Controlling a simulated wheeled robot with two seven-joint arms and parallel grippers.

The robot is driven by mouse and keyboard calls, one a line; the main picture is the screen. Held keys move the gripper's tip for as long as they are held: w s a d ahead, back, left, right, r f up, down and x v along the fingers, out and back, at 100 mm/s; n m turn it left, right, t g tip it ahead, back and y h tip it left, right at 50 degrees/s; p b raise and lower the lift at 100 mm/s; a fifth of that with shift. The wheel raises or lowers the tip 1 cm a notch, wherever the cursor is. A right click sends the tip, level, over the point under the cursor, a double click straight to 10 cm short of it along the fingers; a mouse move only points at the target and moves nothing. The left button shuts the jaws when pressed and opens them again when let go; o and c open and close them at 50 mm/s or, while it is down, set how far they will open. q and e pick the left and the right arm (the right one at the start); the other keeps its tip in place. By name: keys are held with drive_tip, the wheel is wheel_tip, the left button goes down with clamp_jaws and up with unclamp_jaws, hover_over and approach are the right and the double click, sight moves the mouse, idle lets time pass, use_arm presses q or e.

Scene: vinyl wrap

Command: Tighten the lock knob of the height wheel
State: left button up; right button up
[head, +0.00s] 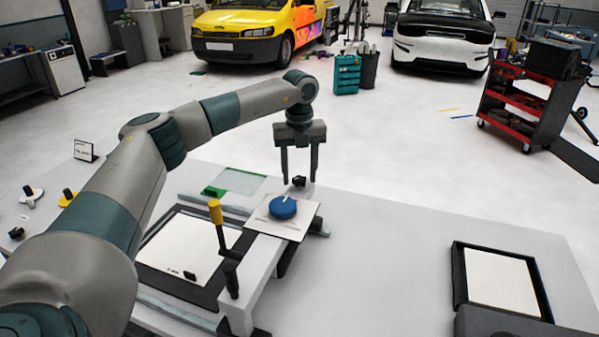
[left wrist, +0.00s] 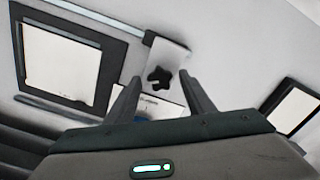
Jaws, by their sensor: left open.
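The black lobed lock knob (head: 298,181) stands at the back of the laminating frame, just behind the blue height wheel (head: 283,208). The wheel has a white pointer line and sits on a pale square plate (head: 262,221). My left gripper (head: 299,174) points down over the lock knob, its fingers apart and empty. In the left wrist view the knob (left wrist: 160,77) shows between the two fingertips, apart from both. Most of the wheel is hidden there behind my gripper body. My right gripper is not in view.
A crank with a yellow handle (head: 215,211) rises left of the wheel. A black-framed white panel (head: 188,250) lies left of it, and a framed tray (head: 500,281) lies at the right. The table (head: 390,250) between is clear. Vehicles and a tool cart (head: 525,105) stand beyond.

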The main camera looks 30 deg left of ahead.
use_arm(q)
drive_tip(key=c, duration=1.1)
drive_tip(key=shift+o, duration=0.2)
